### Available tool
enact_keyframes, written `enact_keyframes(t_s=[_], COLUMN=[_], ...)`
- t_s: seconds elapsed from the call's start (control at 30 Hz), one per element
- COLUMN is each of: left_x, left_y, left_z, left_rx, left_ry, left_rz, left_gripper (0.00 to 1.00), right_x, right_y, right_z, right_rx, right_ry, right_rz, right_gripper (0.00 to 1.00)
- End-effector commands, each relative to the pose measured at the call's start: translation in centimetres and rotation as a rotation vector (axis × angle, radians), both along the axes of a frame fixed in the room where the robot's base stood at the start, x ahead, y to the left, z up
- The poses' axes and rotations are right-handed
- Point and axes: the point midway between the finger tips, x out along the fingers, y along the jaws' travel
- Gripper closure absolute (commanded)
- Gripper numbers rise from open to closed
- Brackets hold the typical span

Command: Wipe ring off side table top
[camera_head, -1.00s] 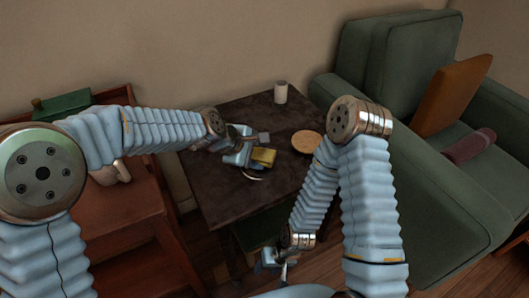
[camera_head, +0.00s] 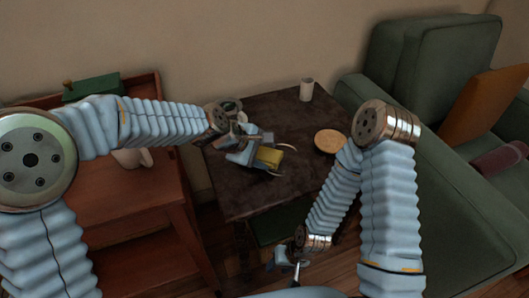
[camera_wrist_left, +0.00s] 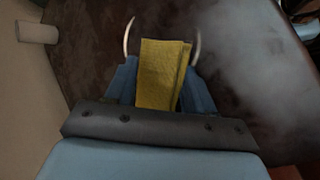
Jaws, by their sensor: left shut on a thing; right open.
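The dark side table (camera_head: 257,197) stands against the wall, and its top also fills much of the left wrist view (camera_wrist_left: 85,60). My left gripper (camera_head: 258,152) is shut on a folded yellow cloth (camera_head: 269,157), held low over the table top. Whether the cloth touches the top is unclear. Pale curved pieces of the ring (camera_head: 287,147) show beside the cloth; in the left wrist view, arcs (camera_wrist_left: 128,38) show on both sides of it. The cloth and gripper hide the ring's middle. My right gripper (camera_head: 284,263) is open and empty, low in front of the table.
A white cup (camera_head: 306,90) stands at the table's back, with a round tan disc (camera_head: 330,141) at its right. A green armchair (camera_head: 440,190) is close on the right. A wooden cabinet (camera_head: 130,197) with a pale mug (camera_head: 133,158) stands left.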

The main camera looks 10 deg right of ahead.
Motion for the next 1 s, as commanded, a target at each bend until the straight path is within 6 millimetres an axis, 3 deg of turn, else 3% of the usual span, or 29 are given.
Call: enact_keyframes(t_s=[0.37,0.43,1.0], left_x=[0.0,0.0,0.0], left_y=[-0.1,-0.2,-0.1], left_z=[4.7,5.0,6.9], left_rx=[-0.002,-0.003,-0.003], left_ry=[-0.002,-0.005,-0.003], left_rz=[-0.001,-0.001,-0.001], left_gripper=[0.74,0.74,0.74], right_x=[0.0,0.0,0.0], right_y=[0.0,0.0,0.0], right_z=[4.1,3.4,3.4], right_rx=[0.0,0.0,0.0], right_ry=[0.0,0.0,0.0], right_rz=[0.0,0.0,0.0], right_gripper=[0.57,0.57,0.57])
